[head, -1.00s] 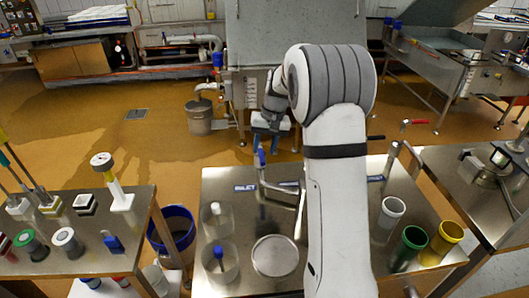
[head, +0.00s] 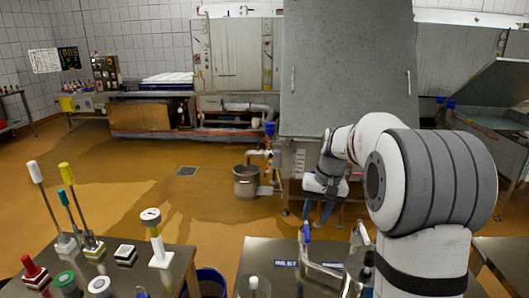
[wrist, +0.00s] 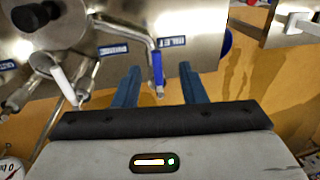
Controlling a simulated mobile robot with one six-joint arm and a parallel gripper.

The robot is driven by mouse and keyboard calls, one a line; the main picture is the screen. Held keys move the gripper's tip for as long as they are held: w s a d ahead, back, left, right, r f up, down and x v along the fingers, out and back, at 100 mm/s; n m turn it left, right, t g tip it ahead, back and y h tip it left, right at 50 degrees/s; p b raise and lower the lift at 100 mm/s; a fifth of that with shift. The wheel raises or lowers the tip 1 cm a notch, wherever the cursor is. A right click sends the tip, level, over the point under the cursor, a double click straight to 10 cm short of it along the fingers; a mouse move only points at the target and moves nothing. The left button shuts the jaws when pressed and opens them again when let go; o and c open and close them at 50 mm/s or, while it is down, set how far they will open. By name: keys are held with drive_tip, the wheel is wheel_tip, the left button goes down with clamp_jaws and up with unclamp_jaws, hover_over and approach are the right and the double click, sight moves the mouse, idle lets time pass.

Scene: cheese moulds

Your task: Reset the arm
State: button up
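My arm rises at the right of the head view and bends forward, away from the camera, over the steel table (head: 262,250). My gripper (head: 318,212) hangs beyond the bend with its blue fingers pointing down. In the wrist view my gripper (wrist: 160,72) has its two blue fingers wide apart, with nothing held between them. A blue-handled lever (wrist: 157,68) on the steel table shows between the fingers in that view; I cannot tell how far below it is. Part of the table is hidden behind my arm.
A steel bucket (head: 246,182) stands on the floor by the large machine (head: 347,80). The brown floor at left centre is clear.

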drive_tip(key=s+a+t, duration=0.1)
drive_tip(key=s, duration=1.2)
drive_tip(key=s+a+n+t+h, duration=0.1)
drive_tip(key=s+a, duration=0.1)
drive_tip(key=s, duration=1.2)
drive_tip(key=shift+s+a+f+n+h, duration=0.15)
drive_tip(key=shift+a+f+n+h, duration=0.15)
drive_tip(key=shift+f, duration=0.1)
